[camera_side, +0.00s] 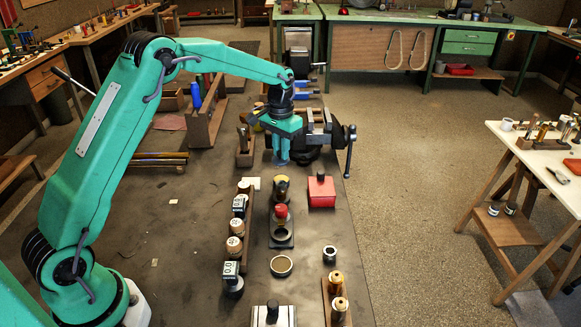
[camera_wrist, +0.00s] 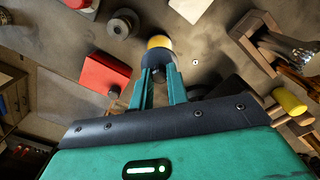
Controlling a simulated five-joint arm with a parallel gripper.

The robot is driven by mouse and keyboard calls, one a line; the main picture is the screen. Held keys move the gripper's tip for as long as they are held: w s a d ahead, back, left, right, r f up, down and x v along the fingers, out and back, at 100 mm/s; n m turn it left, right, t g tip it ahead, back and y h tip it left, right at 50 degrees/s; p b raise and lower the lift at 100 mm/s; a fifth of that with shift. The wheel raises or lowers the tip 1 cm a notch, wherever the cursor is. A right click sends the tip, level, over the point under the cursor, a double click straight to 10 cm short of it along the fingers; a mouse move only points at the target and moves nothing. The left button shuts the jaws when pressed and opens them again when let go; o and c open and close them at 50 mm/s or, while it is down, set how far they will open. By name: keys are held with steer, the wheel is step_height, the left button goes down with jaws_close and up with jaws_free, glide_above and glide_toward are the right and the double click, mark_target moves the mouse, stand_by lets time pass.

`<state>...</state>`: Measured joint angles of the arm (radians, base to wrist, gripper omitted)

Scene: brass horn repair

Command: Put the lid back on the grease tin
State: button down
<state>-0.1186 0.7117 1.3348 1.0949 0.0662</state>
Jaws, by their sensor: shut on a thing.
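My gripper (camera_side: 281,158) points down near the vise, above the dark mat. In the wrist view its two fingers (camera_wrist: 161,78) close on a dark and yellow round piece (camera_wrist: 159,43). I cannot tell whether this piece is the lid. An open round tin (camera_side: 281,266) with a pale rim and brownish filling stands on the mat, well nearer the side camera than my gripper. It looks like the grease tin. The underside of the held piece is hidden.
A red block (camera_side: 321,191) with a black knob stands right of my gripper; it also shows in the wrist view (camera_wrist: 104,72). A red-knobbed piece (camera_side: 281,213) stands between gripper and tin. A rack of jars (camera_side: 245,195) is left. The vise (camera_side: 318,130) is behind.

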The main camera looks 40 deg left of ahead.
steer(key=shift+f, duration=3.1)
steer(key=shift+f, duration=0.2)
stand_by(0.4)
steer(key=c, duration=0.8)
jaws_free()
steer(key=shift+r, duration=0.15)
steer(key=shift+r, duration=3.35)
jaws_close()
